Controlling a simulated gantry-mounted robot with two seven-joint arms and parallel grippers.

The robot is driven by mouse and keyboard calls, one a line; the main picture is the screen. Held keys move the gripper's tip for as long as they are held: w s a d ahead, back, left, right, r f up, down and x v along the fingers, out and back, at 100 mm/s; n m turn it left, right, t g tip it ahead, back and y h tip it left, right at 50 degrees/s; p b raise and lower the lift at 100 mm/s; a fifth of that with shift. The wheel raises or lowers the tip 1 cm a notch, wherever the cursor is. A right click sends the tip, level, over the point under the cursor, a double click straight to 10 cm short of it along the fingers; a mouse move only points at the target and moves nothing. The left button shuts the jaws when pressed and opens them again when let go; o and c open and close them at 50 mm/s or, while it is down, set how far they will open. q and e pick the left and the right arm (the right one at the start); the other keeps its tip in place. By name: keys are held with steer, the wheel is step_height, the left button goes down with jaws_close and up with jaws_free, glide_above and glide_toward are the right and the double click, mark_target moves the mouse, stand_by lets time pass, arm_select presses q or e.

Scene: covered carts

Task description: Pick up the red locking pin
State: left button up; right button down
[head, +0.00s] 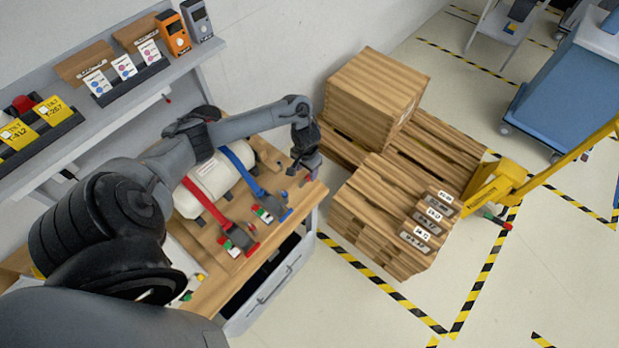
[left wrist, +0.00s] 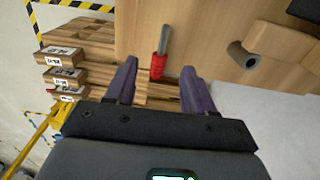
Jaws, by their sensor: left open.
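The red locking pin (left wrist: 158,66) shows in the left wrist view, with a red grip and a grey shaft. It lies at the edge of the wooden bench top (left wrist: 200,30), its shaft pointing inward over the wood. My left gripper (left wrist: 160,88) is open, and its two purple fingers stand on either side of the pin's red end, apart from it. In the head view my left gripper (head: 305,163) hangs over the right end of the bench and mostly hides the pin. My right gripper is not in view.
A white cylinder (head: 210,185) is strapped to the bench with red and blue straps. A grey tube on a wooden block (left wrist: 245,55) stands right of the pin. Stacked wooden crates (head: 385,205) and a yellow pallet jack (head: 495,183) stand beyond the bench.

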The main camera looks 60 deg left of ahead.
mark_target(305, 180)
arm_select(q)
steer(key=shift+s+f, duration=0.15)
steer(key=shift+f, duration=1.1)
steer(key=shift+s+f, duration=0.15)
steer(key=shift+f, duration=1.05)
jaws_close()
